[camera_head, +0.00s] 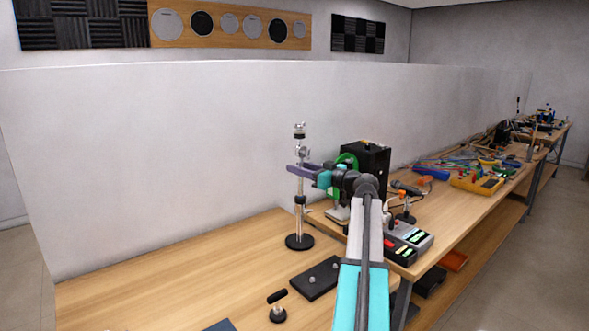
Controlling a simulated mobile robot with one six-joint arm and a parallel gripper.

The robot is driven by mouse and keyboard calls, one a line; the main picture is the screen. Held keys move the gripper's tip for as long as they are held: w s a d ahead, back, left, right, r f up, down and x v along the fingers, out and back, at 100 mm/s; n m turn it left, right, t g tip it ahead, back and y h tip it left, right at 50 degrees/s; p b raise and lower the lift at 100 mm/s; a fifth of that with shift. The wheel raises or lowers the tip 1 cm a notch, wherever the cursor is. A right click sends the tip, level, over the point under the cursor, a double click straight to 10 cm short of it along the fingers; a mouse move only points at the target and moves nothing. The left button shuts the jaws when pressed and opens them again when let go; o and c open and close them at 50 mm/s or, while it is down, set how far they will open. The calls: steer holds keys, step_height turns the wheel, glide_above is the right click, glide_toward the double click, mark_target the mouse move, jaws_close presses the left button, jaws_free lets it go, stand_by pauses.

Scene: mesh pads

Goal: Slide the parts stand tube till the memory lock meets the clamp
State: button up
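The parts stand (300,215) is upright on the wooden bench, a slim metal tube on a round black base (299,242). A black collar sits low on the tube at about mid-height of the stand. Metal fittings (302,153) sit higher up, below the dark-banded top end. I cannot tell for sure which of these is the memory lock and which the clamp. My gripper (296,171), with purple fingers, reaches in from the right at the upper tube, just below the metal fittings. The fingers overlap the tube; whether they touch or grip it is too small to tell.
A black box (366,172) and red-grey devices (409,237) stand to the right. A pale wall (150,170) rises behind. The bench left of the stand is clear.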

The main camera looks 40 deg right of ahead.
steer(key=s+b, duration=0.1)
steer(key=s, duration=0.9)
steer(key=shift+s+d+b, duration=0.15)
steer(key=shift+d+b, duration=0.15)
steer(key=shift+d, duration=0.15)
